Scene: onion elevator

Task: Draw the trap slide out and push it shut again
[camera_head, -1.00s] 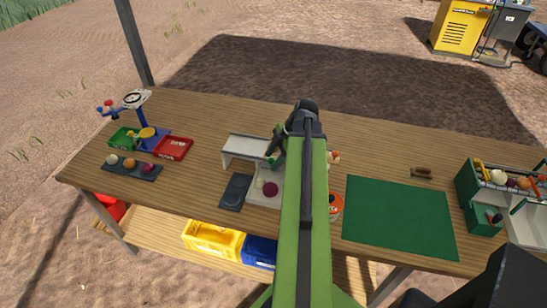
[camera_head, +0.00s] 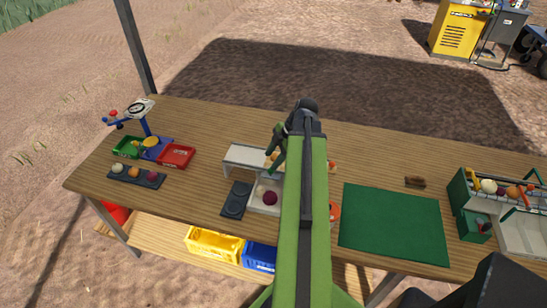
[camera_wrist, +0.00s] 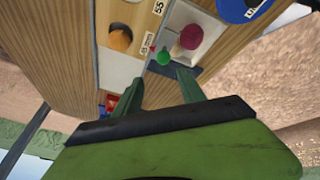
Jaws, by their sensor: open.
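The white onion stand (camera_head: 246,155) is near the middle of the table, partly hidden behind my arm. A purple onion (camera_head: 270,198) lies in its front tray and also shows in the wrist view (camera_wrist: 190,36). The wrist view shows an orange onion (camera_wrist: 120,38) in a neighbouring compartment. I cannot make out the slide itself. My gripper (camera_wrist: 162,79) is open and empty, its fingers spread either side of the knob's line.
A scale with green and red trays (camera_head: 176,156) stands at the left. A green mat (camera_head: 393,222) lies to the right, then a green crate (camera_head: 470,222) of vegetables. The table behind the stand is clear.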

